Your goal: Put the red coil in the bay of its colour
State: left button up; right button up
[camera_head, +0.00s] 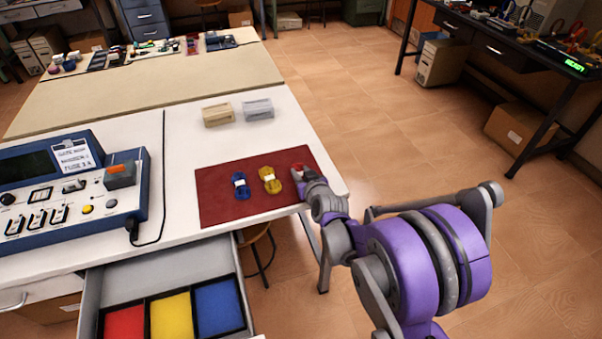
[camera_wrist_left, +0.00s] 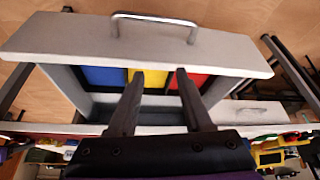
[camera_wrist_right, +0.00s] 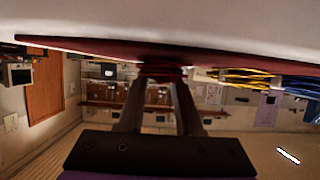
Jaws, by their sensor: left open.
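The red coil (camera_head: 299,167) lies at the right end of the dark red mat (camera_head: 222,207), partly hidden by my right gripper (camera_head: 306,176). In the right wrist view the red coil (camera_wrist_right: 161,70) is at the fingertips of my right gripper (camera_wrist_right: 161,82); whether the fingers are closed on it is unclear. The open drawer holds a red bay (camera_head: 125,322), a yellow bay (camera_head: 171,317) and a blue bay (camera_head: 218,306). My left gripper (camera_wrist_left: 159,72) is open and empty; in its view the drawer's red bay (camera_wrist_left: 188,82) shows behind the fingers.
A yellow coil (camera_head: 270,180) and a blue coil (camera_head: 240,184) lie left of the red one on the mat. A blue instrument box (camera_head: 130,205) stands at the left. Two small blocks, beige (camera_head: 217,115) and grey (camera_head: 258,109), stand behind the mat.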

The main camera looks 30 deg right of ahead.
jog(key=o, duration=0.8)
